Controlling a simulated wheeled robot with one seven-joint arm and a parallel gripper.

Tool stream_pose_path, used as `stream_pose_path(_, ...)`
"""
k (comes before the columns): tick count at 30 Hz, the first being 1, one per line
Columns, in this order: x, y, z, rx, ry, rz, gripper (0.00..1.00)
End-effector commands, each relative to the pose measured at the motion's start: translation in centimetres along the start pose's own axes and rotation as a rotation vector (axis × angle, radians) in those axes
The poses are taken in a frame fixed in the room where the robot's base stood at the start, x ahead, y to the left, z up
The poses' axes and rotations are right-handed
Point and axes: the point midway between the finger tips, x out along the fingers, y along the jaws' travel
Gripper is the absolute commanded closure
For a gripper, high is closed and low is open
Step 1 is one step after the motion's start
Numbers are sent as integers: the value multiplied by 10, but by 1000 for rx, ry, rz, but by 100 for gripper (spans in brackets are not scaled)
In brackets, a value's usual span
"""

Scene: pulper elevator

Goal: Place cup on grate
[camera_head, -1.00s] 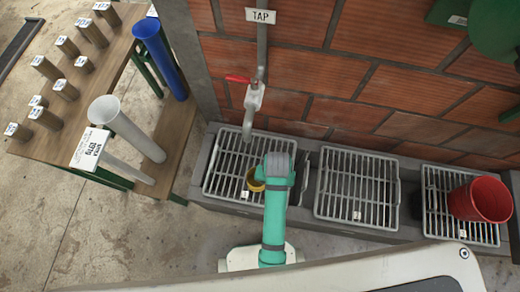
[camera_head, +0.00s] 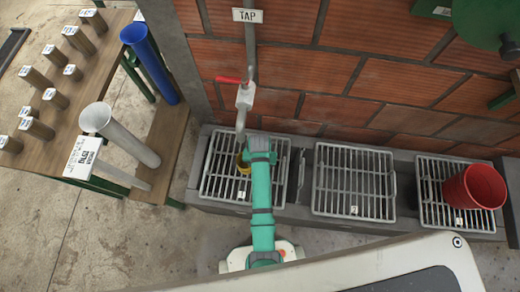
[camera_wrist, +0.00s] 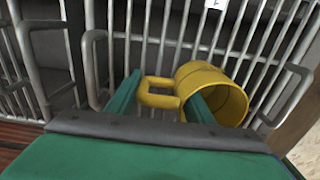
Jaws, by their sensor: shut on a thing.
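A yellow cup (camera_wrist: 212,92) with a loop handle shows in the wrist view, its open mouth turned toward the lower right of the picture. My gripper (camera_wrist: 160,98) has its two green fingers on either side of the handle and is shut on it. In the head view only part of the cup (camera_head: 242,163) shows, left of my gripper (camera_head: 259,150), over the left grate (camera_head: 216,180). The grate's bars (camera_wrist: 108,45) lie behind the cup in the wrist view. I cannot tell whether the cup touches them.
A tap (camera_head: 243,100) with a red lever hangs from the brick wall above the left grate. A middle grate (camera_head: 353,185) is empty. The right grate (camera_head: 433,208) bears a red bucket (camera_head: 474,187). A wooden table (camera_head: 75,130) with several tubes and blocks stands at the left.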

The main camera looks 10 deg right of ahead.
Motion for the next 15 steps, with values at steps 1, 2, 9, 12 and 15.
stream_pose_path(1,4,0,0,0,1,0,88)
stream_pose_path(2,5,0,0,0,1,0,88)
stream_pose_path(9,6,0,0,0,2,-1,88)
stream_pose_path(12,7,0,0,0,1,-1,88)
stream_pose_path(15,8,0,0,0,1,-1,39)
